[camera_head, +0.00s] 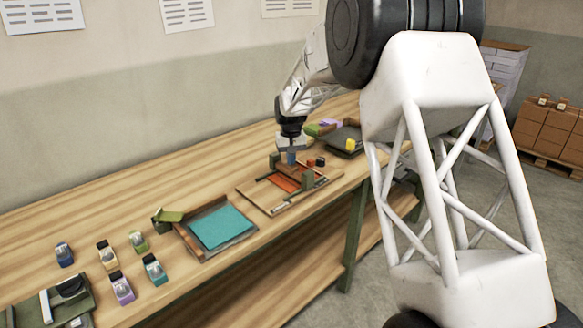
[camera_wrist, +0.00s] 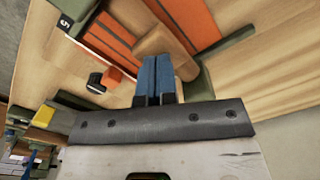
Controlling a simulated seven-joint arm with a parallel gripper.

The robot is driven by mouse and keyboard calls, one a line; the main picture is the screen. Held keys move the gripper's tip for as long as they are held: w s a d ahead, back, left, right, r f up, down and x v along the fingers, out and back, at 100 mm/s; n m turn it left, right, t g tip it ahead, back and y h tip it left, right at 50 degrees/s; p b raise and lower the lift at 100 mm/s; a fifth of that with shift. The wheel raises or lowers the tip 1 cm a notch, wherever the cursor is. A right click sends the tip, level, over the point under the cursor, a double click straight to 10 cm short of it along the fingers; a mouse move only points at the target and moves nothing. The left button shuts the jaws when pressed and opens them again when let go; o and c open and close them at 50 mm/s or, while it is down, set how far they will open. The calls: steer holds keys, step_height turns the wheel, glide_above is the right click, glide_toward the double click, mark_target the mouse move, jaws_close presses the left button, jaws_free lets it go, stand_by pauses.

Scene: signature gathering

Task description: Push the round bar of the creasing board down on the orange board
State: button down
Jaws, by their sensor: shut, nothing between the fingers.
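The creasing board (camera_head: 262,198) lies on the long wooden table, with the orange board (camera_head: 285,183) on it. In the wrist view the orange board (camera_wrist: 105,38) shows on both sides of a tan wooden piece (camera_wrist: 160,42) with rounded edges. This piece looks like part of the round bar, but I cannot tell for sure. My gripper (camera_head: 291,157) is above the creasing board, pointing down. Its blue fingers (camera_wrist: 156,66) are shut with nothing between them, their tips close to the tan piece. Whether they touch it is unclear. Dark green blocks (camera_head: 308,180) stand at the board's sides.
A tray with a teal sheet (camera_head: 220,228) lies left of the creasing board. Several coloured stampers (camera_head: 121,288) stand farther left. Small red and dark items (camera_head: 316,162) sit close behind the board, and a dark tray with a yellow item (camera_head: 350,145) lies to the right.

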steer(key=shift+r, duration=2.5)
steer(key=shift+r, duration=0.1)
steer(key=shift+s+d+r, duration=0.1)
steer(key=s+d+r+m, duration=0.1)
steer(key=s+d+r, duration=0.35)
steer(key=s, duration=0.35)
steer(key=s+d+r+t, duration=0.1)
steer(key=s+d+r, duration=0.35)
steer(key=s, duration=0.45)
steer(key=s+d+r+m, duration=0.1)
steer(key=s+d+r, duration=0.2)
steer(key=s+d, duration=0.35)
steer(key=s+d+f, duration=0.1)
steer(key=s+d, duration=0.1)
steer(key=s, duration=0.9)
steer(key=s+d+f+t, duration=0.1)
steer(key=s+d+f, duration=0.1)
steer(key=s, duration=0.9)
steer(key=s+d+f+m, duration=0.1)
steer(key=s+d, duration=0.2)
steer(key=s, duration=0.9)
steer(key=shift+f+t, duration=0.3)
